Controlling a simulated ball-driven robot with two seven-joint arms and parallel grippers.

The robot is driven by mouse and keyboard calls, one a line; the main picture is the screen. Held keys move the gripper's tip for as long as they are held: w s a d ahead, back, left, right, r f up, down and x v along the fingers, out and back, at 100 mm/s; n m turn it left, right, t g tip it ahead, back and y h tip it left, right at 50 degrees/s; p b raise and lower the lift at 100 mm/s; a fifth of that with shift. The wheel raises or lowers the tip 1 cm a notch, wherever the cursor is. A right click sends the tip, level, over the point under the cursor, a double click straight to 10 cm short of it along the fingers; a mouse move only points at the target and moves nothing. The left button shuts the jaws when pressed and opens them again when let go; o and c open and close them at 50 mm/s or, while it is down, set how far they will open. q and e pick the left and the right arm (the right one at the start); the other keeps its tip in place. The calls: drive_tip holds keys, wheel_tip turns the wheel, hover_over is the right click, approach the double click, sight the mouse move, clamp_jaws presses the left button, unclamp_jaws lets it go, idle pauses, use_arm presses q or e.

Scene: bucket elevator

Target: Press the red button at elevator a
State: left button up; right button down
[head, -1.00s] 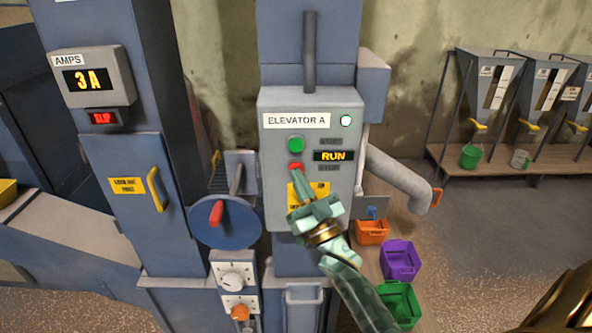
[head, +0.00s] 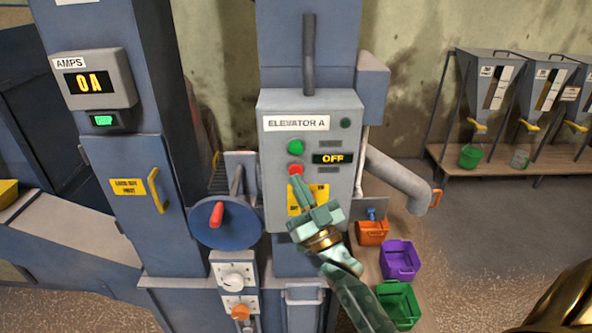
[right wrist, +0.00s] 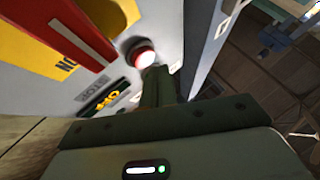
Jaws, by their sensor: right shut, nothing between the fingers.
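The elevator A control box (head: 345,108) is a grey panel with a green button (head: 295,147) above the red button (head: 295,168). Its display (head: 333,158) reads OFF, and the round lamp (head: 345,123) at its top right is dark. My right gripper (head: 298,183) is shut and empty, its fingertips just below the red button in the head view. In the right wrist view the red button (right wrist: 142,55) shows right by the shut fingertips (right wrist: 158,78); I cannot tell whether they touch. My left gripper is not in view.
A yellow notice (head: 308,196) sits below the red button, partly behind my gripper. An AMPS meter (head: 88,84) at the left reads 0A above a green lamp (head: 103,120). A blue wheel with a red handle (head: 217,214) and several coloured bins (head: 400,260) flank the box.

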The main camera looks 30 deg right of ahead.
drive_tip(key=shift+s+a, duration=0.1)
drive_tip(key=shift+s+a+p, duration=0.3)
drive_tip(key=shift+s+a, duration=0.1)
drive_tip(key=shift+s, duration=0.3)
drive_tip(key=shift+s+a+p, duration=0.3)
drive_tip(key=shift+s+a, duration=0.15)
drive_tip(key=shift+s, duration=0.25)
drive_tip(key=shift+s+a+p, duration=0.3)
drive_tip(key=shift+s+a, duration=0.1)
drive_tip(key=shift+s, duration=0.3)
wheel_tip(320, 180, down, 28)
drive_tip(key=a+g+b, duration=0.1)
drive_tip(key=a+g, duration=0.1)
drive_tip(key=g, duration=0.7)
drive_tip(key=s+a+f+n+g+b, duration=0.15)
drive_tip(key=s+f+g, duration=0.5)
drive_tip(key=f, duration=0.75)
drive_tip(key=s+f+g+b, duration=0.1)
drive_tip(key=s+f+g, duration=0.2)
drive_tip(key=s+f, duration=0.4)
drive_tip(key=s+f+n+g+b, duration=0.1)
drive_tip(key=s+f, duration=0.6)
drive_tip(key=s, duration=1)
drive_tip(key=s+f+n+g+b, duration=0.1)
drive_tip(key=s+f+g+b, duration=0.2)
drive_tip(key=s+f+g, duration=0.2)
drive_tip(key=s+f, duration=0.3)
drive_tip(key=s, duration=0.4)
drive_tip(key=shift+d, duration=0.4)
